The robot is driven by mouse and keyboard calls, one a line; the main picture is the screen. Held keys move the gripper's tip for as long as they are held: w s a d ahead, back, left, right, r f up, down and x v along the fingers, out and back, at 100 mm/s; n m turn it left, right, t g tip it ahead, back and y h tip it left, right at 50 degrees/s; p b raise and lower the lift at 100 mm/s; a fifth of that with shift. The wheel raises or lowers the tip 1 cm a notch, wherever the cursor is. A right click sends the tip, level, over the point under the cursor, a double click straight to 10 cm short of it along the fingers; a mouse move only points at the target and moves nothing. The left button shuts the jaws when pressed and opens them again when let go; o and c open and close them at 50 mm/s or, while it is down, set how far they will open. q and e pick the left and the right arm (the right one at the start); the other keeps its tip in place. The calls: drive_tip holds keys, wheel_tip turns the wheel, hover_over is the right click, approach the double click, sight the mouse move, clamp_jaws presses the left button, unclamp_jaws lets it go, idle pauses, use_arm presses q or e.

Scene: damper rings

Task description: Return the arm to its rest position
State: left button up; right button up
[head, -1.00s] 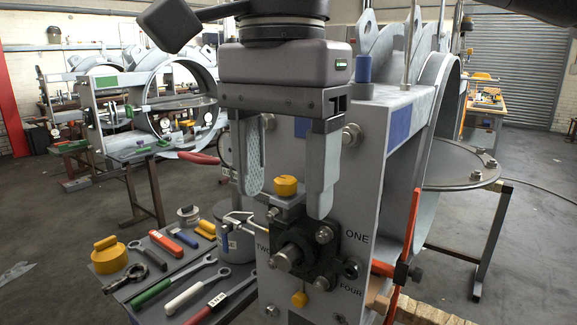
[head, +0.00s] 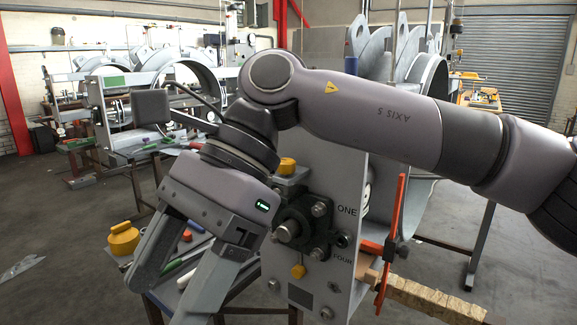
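My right arm comes in from the right edge and crosses the middle of the view. Its gripper (head: 160,301) hangs tilted at the lower left, in front of the tool table. Its two fingers are apart, with nothing seen between them. The grey panel (head: 318,273) marked ONE and FOUR stands to its right, with a dark bearing block and shaft (head: 288,231) on its face. A yellow-capped fitting (head: 287,166) sits above the block, clear of the fingers. My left gripper is not in view.
A large grey ring (head: 432,90) stands behind my forearm. A red clamp (head: 392,238) is on the panel's right side. Open floor lies at the far left.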

drive_tip(key=s+a+m+g+y, duration=0.1)
drive_tip(key=a+m+g+y, duration=0.4)
drive_tip(key=y, duration=0.3)
drive_tip(key=w+d+f+m+t+y, duration=0.1)
drive_tip(key=w+d+m+t+y, duration=0.2)
drive_tip(key=w+m+t+y, duration=0.5)
drive_tip(key=w+d+f+m+t+y, duration=0.1)
drive_tip(key=w+d+m+t+y, duration=0.2)
drive_tip(key=m, duration=0.9)
drive_tip(key=w+d+f+m+t+h, duration=0.3)
drive_tip(key=d+f+m+t+h, duration=0.2)
drive_tip(key=f+m+t, duration=0.5)
drive_tip(key=w+d+f+m+t+h, duration=0.2)
drive_tip(key=d+f+m+t+h, duration=0.5)
drive_tip(key=m, duration=0.6)
drive_tip(key=s+d+f+m+g+h, duration=0.1)
drive_tip(key=s+d+f+m+h, duration=0.15)
drive_tip(key=d+f+m, duration=0.4)
drive_tip(key=s+d+f+m+h, duration=0.2)
drive_tip(key=f+m+h, duration=0.15)
drive_tip(key=f, duration=0.65)
drive_tip(key=s+d+f+m+g+h, duration=0.4)
drive_tip(key=s+d+f, duration=0.4)
drive_tip(key=s+f, duration=0.4)
drive_tip(key=shift+s+d+g, duration=0.25)
drive_tip(key=shift+s+g, duration=0.35)
drive_tip(key=shift+g, duration=0.1)
